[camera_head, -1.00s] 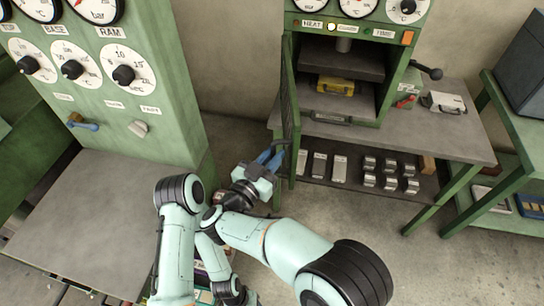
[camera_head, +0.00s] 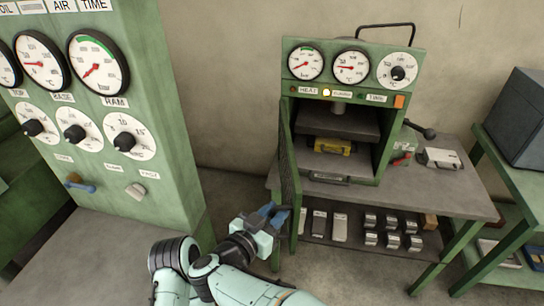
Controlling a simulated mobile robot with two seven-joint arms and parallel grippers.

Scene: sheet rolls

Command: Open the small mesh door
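The small mesh door (camera_head: 289,182) is a narrow green-framed panel with dark mesh at the left side of the green press cabinet (camera_head: 388,140). It stands swung out toward me, seen nearly edge-on, and the cabinet front is uncovered. My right gripper (camera_head: 272,213) is just left of the door's lower part, its two blue fingers spread apart with nothing visible between them. I cannot tell whether a fingertip touches the door. The door's handle is not clearly visible. My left gripper is not in view.
Inside the cabinet lies a yellow block (camera_head: 333,146) between plates. Metal bars and small blocks lie on the shelf under the bench (camera_head: 445,187). A green gauge panel (camera_head: 160,120) stands left, a shelf rack (camera_head: 505,210) right. Floor is free between panel and bench.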

